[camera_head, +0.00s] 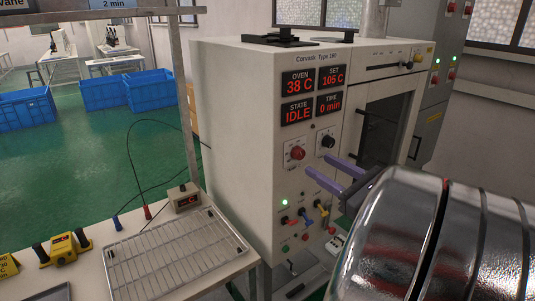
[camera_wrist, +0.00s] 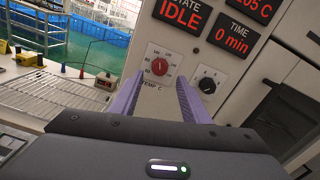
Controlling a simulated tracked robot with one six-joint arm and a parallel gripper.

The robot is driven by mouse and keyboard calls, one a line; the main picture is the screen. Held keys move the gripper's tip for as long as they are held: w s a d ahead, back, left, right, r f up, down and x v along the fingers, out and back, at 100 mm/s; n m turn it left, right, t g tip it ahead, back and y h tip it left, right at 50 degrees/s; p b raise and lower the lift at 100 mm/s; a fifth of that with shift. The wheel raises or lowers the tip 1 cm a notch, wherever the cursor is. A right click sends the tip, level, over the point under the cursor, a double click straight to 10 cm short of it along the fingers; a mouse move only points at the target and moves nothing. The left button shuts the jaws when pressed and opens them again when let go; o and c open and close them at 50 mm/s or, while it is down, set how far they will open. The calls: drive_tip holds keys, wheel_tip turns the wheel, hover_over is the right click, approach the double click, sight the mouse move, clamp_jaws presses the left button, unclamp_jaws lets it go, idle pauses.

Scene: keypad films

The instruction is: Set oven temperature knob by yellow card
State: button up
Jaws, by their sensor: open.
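The red temperature knob (camera_head: 297,153) is on the front panel of the white oven (camera_head: 228,120). In the wrist view the red knob (camera_wrist: 159,67) sits on a white dial plate marked TEMP C. My gripper (camera_head: 317,165) is open, with two purple fingers pointing at the panel. In the wrist view the gripper (camera_wrist: 160,80) frames the dial between its fingertips; the knob appears apart from them, with nothing held. The displays read OVEN 38 C, SET 105 C, STATE IDLE and TIME 0 min.
A black knob (camera_head: 328,141) is right of the red one; it also shows in the wrist view (camera_wrist: 207,84). Coloured switches (camera_head: 304,215) sit below. A wire rack (camera_head: 170,255) and a yellow device with black handles (camera_head: 62,248) are on the bench at left.

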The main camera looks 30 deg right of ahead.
sight(301, 155)
drive_tip(key=shift+w+a, duration=0.15)
drive_tip(key=shift+w, duration=3.25)
drive_tip(key=shift+c, duration=0.4)
drive_tip(key=c, duration=1)
drive_tip(key=shift+n, duration=1.3)
drive_tip(key=o, duration=1.1)
